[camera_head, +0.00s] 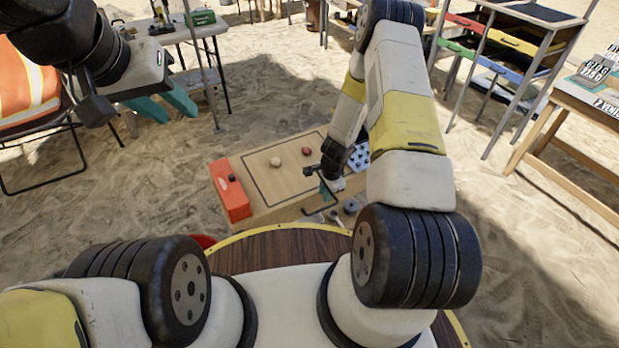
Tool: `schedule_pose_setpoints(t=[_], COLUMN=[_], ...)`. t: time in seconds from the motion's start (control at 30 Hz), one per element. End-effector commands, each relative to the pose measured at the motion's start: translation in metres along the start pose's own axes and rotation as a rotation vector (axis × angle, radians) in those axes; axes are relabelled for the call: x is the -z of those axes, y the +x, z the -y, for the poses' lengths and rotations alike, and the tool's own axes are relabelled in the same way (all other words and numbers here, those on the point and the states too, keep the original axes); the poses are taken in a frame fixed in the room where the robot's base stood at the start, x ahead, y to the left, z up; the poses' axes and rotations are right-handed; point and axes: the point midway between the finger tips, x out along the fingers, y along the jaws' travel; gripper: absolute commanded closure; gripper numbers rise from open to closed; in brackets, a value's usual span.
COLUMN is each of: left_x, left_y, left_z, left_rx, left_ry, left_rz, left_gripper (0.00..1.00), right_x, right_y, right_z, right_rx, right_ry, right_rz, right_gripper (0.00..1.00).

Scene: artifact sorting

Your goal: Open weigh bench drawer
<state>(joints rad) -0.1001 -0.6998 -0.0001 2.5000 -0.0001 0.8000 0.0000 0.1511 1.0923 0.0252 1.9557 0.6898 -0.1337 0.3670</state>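A low wooden bench (262,207) stands on the sand just ahead of my base, likely the weigh bench. Its top has a dark outlined rectangle with a pale round object (275,161) and a reddish one (306,151). My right gripper (325,189) points down at the bench's near right part, beside a thin dark bent bar (322,208). Its fingers are mostly hidden by the wrist, and I cannot tell whether they touch the bar. The drawer front is not clearly visible.
A red box (230,190) sits on the bench's left end. Small grey metal pieces (350,206) lie at its near right edge. An orange chair (30,95) stands left, a rack with coloured drawers (505,40) upper right, a wooden table (570,92) right. Open sand lies between.

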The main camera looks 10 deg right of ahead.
Motion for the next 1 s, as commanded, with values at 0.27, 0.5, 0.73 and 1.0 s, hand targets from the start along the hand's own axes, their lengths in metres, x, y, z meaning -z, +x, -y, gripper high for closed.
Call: schedule_pose_setpoints(t=[0.27, 0.5, 0.73, 1.0], left_x=[0.0, 0.0, 0.0, 0.0], left_y=[0.0, 0.0, 0.0, 0.0], left_z=[0.0, 0.0, 0.0, 0.0], left_rx=[0.0, 0.0, 0.0, 0.0], left_ry=[0.0, 0.0, 0.0, 0.0], left_rz=[0.0, 0.0, 0.0, 0.0], left_gripper=[0.64, 0.64, 0.64, 0.64], right_x=[-0.001, -0.001, -0.001, -0.001], right_y=[0.028, 0.067, 0.085, 0.086], right_z=[-0.008, -0.008, -0.007, -0.007], right_rx=[-0.013, -0.012, -0.011, -0.011], right_ry=[0.017, 0.016, 0.015, 0.014], right_rz=[-0.003, -0.002, -0.003, -0.002], right_gripper=[0.8, 0.8, 0.8, 0.8])
